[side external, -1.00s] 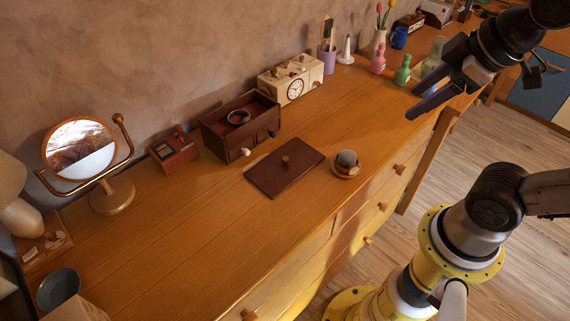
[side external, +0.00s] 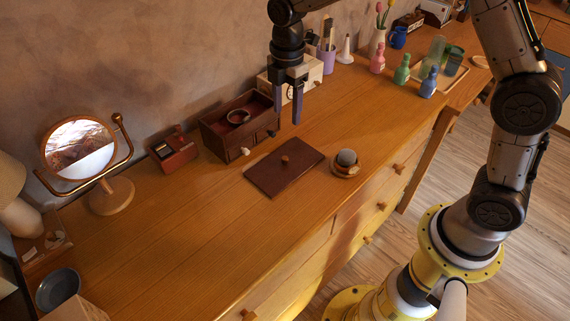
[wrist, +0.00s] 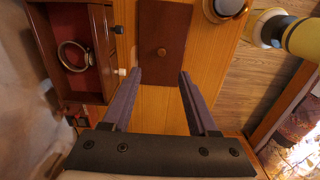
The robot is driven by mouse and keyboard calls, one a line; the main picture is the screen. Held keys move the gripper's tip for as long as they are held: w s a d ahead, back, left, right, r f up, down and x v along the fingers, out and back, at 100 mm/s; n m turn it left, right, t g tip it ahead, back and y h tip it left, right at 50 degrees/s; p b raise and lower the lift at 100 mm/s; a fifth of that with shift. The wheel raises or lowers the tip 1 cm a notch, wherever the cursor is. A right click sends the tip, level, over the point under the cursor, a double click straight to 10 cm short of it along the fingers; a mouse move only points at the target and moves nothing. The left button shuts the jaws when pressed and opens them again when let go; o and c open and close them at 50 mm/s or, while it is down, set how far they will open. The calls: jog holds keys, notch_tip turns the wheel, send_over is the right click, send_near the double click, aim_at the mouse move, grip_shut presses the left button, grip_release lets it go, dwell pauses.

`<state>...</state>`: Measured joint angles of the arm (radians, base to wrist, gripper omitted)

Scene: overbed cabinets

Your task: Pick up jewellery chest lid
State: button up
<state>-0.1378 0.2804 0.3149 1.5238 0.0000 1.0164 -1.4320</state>
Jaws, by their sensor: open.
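The jewellery chest lid (side external: 284,174) is a flat dark-brown panel with a small round wooden knob (side external: 285,159). It lies on the wooden dresser top in front of the open jewellery chest (side external: 228,144). In the wrist view the lid (wrist: 174,40) is ahead of the fingertips, its knob (wrist: 161,51) between their lines. My gripper (side external: 287,120) points down above the dresser, behind and a little right of the lid, near the chest. In the wrist view my gripper (wrist: 160,76) has its two fingers wide apart with nothing between them.
A bracelet (side external: 238,117) lies in the open chest. A cream clock box (side external: 312,75) is behind my gripper. A round mirror (side external: 80,148) stands left. The dresser top in front of the lid is clear.

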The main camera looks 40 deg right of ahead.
send_over(285, 158)
jog(key=f, duration=0.8)
jog(key=shift+w+d+f, duration=0.15)
jog(key=shift+d+f, duration=0.15)
jog(key=shift+d, duration=0.1)
jog(key=shift+a+f, duration=0.2)
jog(key=shift+f, duration=1.2)
jog(key=shift+a+f, duration=0.15)
jog(key=shift+f, duration=1.2)
grip_shut()
